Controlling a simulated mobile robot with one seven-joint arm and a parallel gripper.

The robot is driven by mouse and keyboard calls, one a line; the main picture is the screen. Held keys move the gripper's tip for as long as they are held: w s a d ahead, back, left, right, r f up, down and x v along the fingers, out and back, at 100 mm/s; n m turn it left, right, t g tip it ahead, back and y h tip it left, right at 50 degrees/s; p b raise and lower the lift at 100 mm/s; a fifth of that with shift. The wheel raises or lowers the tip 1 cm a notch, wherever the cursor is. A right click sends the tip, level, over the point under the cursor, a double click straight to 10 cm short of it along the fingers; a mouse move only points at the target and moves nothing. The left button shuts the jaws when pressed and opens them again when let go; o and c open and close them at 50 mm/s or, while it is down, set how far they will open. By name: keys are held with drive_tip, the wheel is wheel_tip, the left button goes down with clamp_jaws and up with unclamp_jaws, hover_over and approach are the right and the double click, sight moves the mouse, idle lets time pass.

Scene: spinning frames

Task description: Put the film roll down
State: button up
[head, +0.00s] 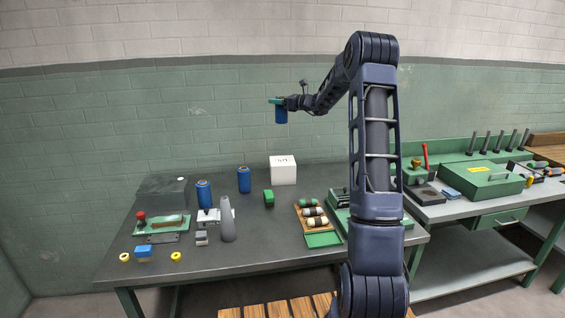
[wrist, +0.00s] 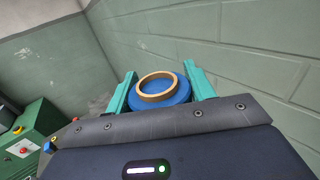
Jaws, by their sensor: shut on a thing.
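A blue film roll (head: 281,116) is held high above the back of the grey table (head: 260,246), well clear of its top. My gripper (head: 277,101) is shut on it with green fingers. In the wrist view the film roll (wrist: 165,93) shows its blue end and a tan ring, between the two green fingers of my gripper (wrist: 163,92). Two similar blue rolls stand upright on the table: one at the left (head: 204,194) and one farther back (head: 244,180). The lower side of the held roll is hidden in the wrist view.
A white box (head: 283,170), a green block (head: 268,197) and a grey bottle (head: 227,220) stand on the table. A wooden tray of spools (head: 314,214) lies at the right. Bare tabletop shows at the front middle. A second bench (head: 470,208) is at the right.

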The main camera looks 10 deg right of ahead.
drive_tip(key=shift+w+d, duration=0.3)
drive_tip(key=shift+f, duration=0.35)
wheel_tip(320, 180, down, 19)
drive_tip(key=o, duration=1.1)
drive_tip(key=shift+f, duration=0.1)
